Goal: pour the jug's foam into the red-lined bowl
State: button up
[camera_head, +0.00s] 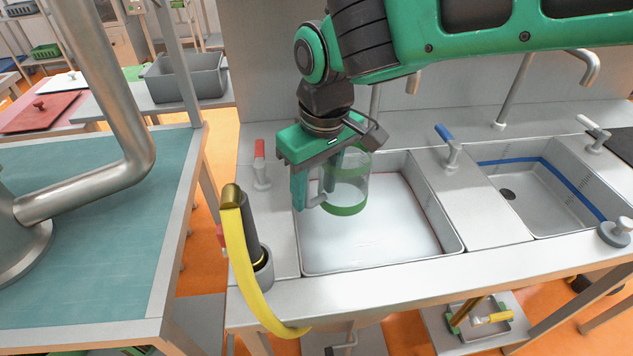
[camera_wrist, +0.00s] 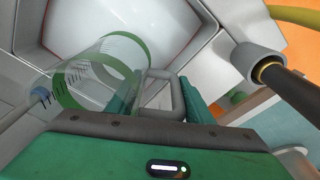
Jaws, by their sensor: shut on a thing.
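My gripper (camera_head: 313,192) is shut on the handle of a clear jug (camera_head: 347,190) with green bands at its rim and base. The jug looks about upright above the left sink bowl, and no foam can be made out inside it. In the wrist view the jug (camera_wrist: 108,68) lies left of the fingers, with its grey handle (camera_wrist: 160,92) between them. The left bowl, the red-lined bowl (camera_head: 446,226), holds a broad white layer, and a thin reddish line shows at its edge. My gripper and the jug hide its back left part.
A blue-lined bowl (camera_head: 540,185) is at the right. A black sprayer (camera_head: 246,225) with a yellow hose (camera_head: 238,272) stands in a holder at the counter's left front. A red-handled tap (camera_head: 260,165) and a blue-handled tap (camera_head: 446,143) flank the left bowl.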

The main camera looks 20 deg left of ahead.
aim_at(316, 167)
jog(key=shift+r, duration=0.1)
jog(key=shift+r, duration=1.4)
